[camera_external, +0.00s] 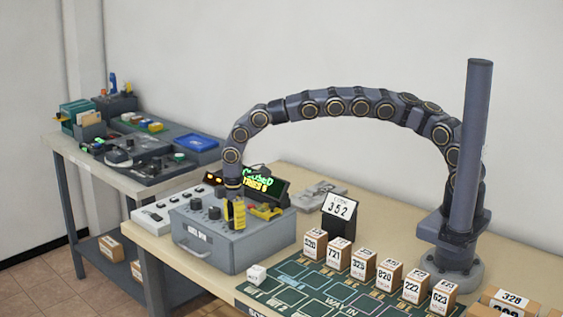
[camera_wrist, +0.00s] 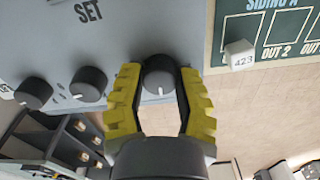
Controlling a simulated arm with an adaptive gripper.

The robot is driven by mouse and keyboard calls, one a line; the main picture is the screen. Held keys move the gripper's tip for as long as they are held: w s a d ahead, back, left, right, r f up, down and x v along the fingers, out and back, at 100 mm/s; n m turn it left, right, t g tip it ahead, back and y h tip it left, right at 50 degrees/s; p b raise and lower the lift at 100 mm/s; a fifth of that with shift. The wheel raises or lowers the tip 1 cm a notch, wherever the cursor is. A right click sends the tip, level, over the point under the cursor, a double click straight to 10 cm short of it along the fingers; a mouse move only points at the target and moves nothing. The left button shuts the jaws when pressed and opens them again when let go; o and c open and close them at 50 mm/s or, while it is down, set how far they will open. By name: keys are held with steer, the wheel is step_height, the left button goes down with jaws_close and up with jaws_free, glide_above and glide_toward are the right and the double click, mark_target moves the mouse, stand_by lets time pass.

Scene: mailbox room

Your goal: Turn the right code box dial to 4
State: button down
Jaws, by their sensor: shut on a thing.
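The grey code box (camera_external: 205,250) sits on the table in the external view; its face also shows in the wrist view (camera_wrist: 150,25), lettered SET. Three dark dials stand in a row there: the left dial (camera_wrist: 33,92), the middle dial (camera_wrist: 88,84) and the right dial (camera_wrist: 158,72). My gripper (camera_wrist: 160,80), with yellow fingers, is shut on the right dial, one finger on each side. The white mark on this dial points down in the wrist view. Its numbers are too small or hidden to read. In the external view my gripper (camera_external: 235,213) points down onto the box top.
A display (camera_external: 260,184) with green text stands behind the box. A small white cube (camera_external: 257,275) lies close to the box's right side. A green mat (camera_external: 320,290) and several numbered boxes are further right. A white switch panel (camera_external: 155,216) is at the left.

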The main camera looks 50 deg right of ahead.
steer(key=shift+n, duration=0.6)
steer(key=c, duration=0.6)
jaws_free()
steer(key=shift+c, duration=0.2)
step_height(320, 180, up, 12)
